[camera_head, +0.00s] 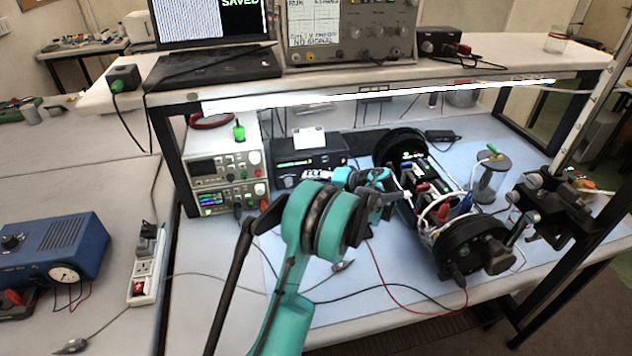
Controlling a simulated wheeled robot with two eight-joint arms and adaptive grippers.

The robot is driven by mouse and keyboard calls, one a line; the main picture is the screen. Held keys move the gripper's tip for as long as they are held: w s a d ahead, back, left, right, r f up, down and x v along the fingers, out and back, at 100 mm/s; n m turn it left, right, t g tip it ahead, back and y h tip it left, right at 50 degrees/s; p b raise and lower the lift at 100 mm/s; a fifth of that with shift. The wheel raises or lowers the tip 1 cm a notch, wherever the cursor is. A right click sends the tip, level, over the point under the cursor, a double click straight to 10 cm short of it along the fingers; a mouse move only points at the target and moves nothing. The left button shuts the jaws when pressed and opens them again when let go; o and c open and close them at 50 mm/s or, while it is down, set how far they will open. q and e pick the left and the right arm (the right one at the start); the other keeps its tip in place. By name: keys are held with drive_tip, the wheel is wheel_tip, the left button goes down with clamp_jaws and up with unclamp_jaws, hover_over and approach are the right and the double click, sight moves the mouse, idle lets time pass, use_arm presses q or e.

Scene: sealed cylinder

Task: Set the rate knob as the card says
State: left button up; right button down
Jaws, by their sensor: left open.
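My left gripper (388,193) is open, reached out over the bench just left of an opened black cylinder (470,245) with wires and boards inside. I cannot tell whether it touches the cylinder. A smaller white card (309,139) stands on a black box (309,160) behind my arm. Which knob is the rate knob I cannot tell; my arm hides part of the area. My right gripper is out of view.
Stacked bench instruments (226,176) stand left of the black box. A laptop (213,38) on the shelf shows "SAVED". A spool (490,175) and a black clamp fixture (550,210) stand to the right. Loose cables cross the blue mat (345,290) in front.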

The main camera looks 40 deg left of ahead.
use_arm(q)
clamp_jaws()
